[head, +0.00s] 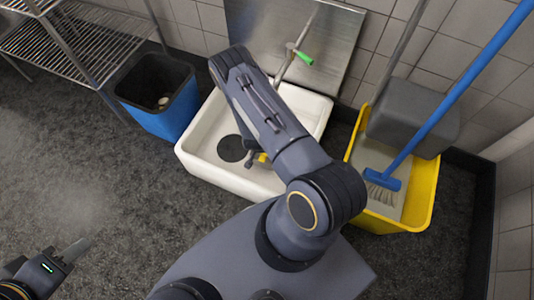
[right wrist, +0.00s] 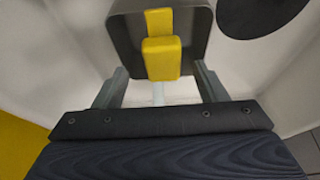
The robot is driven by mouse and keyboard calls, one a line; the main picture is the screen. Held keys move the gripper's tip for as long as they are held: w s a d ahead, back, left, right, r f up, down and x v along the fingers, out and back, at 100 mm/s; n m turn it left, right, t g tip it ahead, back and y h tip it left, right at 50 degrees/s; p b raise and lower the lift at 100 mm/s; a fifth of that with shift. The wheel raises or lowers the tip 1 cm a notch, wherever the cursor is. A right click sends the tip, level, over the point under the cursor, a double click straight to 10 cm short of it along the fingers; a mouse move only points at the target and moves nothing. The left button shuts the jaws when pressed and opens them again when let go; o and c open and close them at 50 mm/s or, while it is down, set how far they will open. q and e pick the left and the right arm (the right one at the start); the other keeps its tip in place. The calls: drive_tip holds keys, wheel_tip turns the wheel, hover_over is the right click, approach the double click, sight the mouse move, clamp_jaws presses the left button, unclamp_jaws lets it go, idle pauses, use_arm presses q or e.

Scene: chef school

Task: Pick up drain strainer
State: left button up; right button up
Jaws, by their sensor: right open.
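A grey, square-edged piece with a yellow handle (right wrist: 161,55), which looks like the drain strainer, is in the right wrist view. Its yellow part also shows in the head view (head: 263,157), in the white sink (head: 205,160). My right gripper (right wrist: 158,85) is open, with its fingers on either side of the yellow handle; I see gaps on both sides. In the head view my right arm mostly hides this gripper. My left gripper (head: 76,250) is at the lower left over the floor, far from the sink; its jaw opening is unclear.
A dark round disc or drain hole (head: 231,148) is in the sink floor, beside the strainer. A blue bin (head: 170,118) stands left of the sink. A yellow mop bucket (head: 418,205) with a blue-handled brush (head: 383,180) stands right. A wire shelf (head: 80,45) is at upper left.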

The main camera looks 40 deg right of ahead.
drive_tip(key=b+x, duration=0.3)
drive_tip(key=x, duration=0.4)
drive_tip(key=shift+w+a, duration=0.1)
drive_tip(key=shift+a, duration=0.1)
drive_tip(key=shift+d+f, duration=0.15)
drive_tip(key=shift+f, duration=0.15)
